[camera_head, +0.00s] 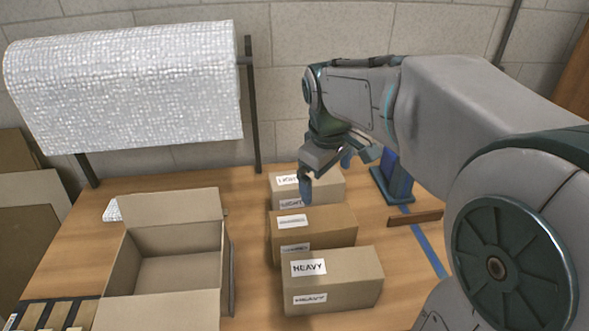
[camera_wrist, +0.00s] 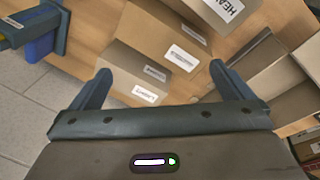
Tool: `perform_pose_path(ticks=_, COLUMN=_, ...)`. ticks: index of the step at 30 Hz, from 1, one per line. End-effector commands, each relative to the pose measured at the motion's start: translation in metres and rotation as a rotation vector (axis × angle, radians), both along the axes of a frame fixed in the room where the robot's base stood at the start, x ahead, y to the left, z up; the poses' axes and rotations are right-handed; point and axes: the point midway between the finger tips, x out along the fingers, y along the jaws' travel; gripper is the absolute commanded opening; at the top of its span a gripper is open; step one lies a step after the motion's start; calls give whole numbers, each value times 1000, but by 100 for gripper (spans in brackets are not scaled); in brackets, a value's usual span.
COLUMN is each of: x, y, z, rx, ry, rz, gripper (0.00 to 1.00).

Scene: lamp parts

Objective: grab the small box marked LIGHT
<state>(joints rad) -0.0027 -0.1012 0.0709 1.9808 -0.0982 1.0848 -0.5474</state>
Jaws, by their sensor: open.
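The small box marked LIGHT (camera_head: 328,192) is a brown carton with white labels, at the back of a row of boxes on the wooden table. In the wrist view the LIGHT box (camera_wrist: 146,93) lies between my finger lines, below the fingertips. My gripper (camera_head: 327,172) is open, just above the LIGHT box and partly covering it in the head view. Its spread fingers (camera_wrist: 160,70) show at both sides in the wrist view, with nothing held. Whether a finger touches the box is unclear.
A middle box (camera_head: 340,224) and a HEAVY box (camera_head: 350,281) stand in front of the LIGHT box. An open carton (camera_head: 180,238) is to the left. A blue tape dispenser (camera_head: 393,178) stands close by on the right. A bubble-wrap roll (camera_head: 125,85) hangs behind.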

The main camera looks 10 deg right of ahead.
Motion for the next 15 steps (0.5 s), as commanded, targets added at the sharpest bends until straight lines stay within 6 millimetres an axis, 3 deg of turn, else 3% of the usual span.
perform_pose_path(ticks=1, x=20, y=2, z=-2, rx=-17, ry=20, rz=63, gripper=100)
perform_pose_path(ticks=8, x=101, y=8, z=-14, rx=-92, ry=110, rz=378, gripper=100)
perform_pose_path(ticks=15, x=176, y=13, z=-46, rx=-137, ry=203, rz=686, gripper=100)
